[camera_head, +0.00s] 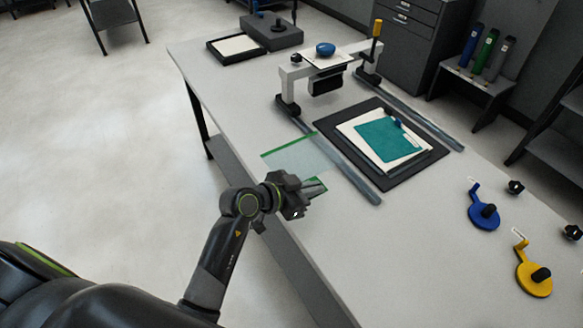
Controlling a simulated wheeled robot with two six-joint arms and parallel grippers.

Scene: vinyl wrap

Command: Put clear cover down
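The clear cover (297,158) is a see-through sheet with green strips along its far and near edges. It is near the table's left edge, beside the left rail; I cannot tell whether it lies flat or is slightly raised. My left gripper (314,188) is at the cover's near green strip, overlapping it in the picture. Its fingers are small and dark, so whether they are closed on the strip is unclear. A dark mat (427,163) on the table bears a white sheet with a teal panel (384,141). My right gripper is out of view.
Two metal rails (350,168) flank the mat, with a white bridge frame (293,74) across their far end. Blue (484,214) and yellow (533,279) handled tools lie at the right. A dark tray (235,46) is at the far end. The near tabletop (400,260) is clear.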

